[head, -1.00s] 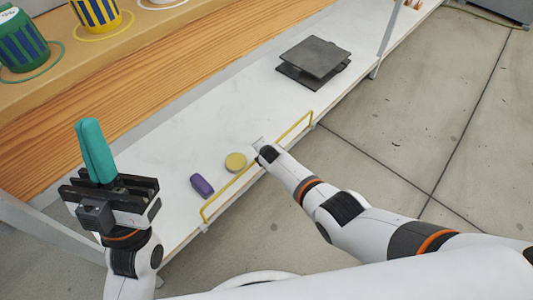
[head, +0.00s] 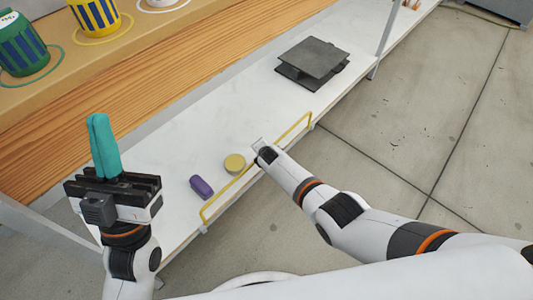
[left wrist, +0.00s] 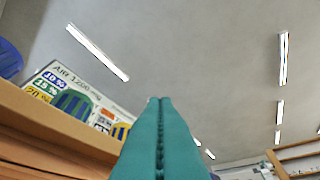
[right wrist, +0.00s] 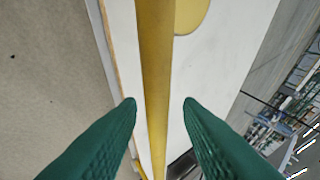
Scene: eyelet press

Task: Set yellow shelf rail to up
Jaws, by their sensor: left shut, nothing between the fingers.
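The yellow shelf rail (head: 231,187) is a thin bar with bent ends along the front edge of the white shelf; I cannot tell its exact tilt. It also shows in the right wrist view (right wrist: 155,60) as a broad yellow bar. My right gripper (right wrist: 159,104) is open, with one green finger on each side of the rail; whether they touch it is unclear. In the head view its fingers are mostly hidden by its own wrist, at the rail's middle.
On the shelf (head: 225,130) lie a purple item (head: 201,187), a round yellow item (head: 235,164) close behind the rail, and dark stacked plates (head: 312,62). Striped containers (head: 96,12) stand on the wooden bench above. The floor right of the shelf is clear.

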